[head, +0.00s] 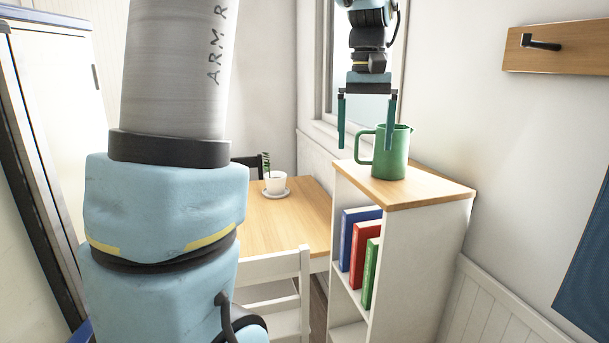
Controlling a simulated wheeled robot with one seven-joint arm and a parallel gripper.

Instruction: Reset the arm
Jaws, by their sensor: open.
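My gripper (366,146) hangs at the top centre-right of the head view, fingers pointing down. Its two green fingers are wide apart and nothing is held between them. A green pitcher (394,153) with a handle on its left stands upright on the wooden top of a white shelf unit (440,193). My arm fills much of the left of the view.
Books (365,247) stand in the shelf. A window (385,100) lies behind the gripper. A wall hook (541,43) is at right.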

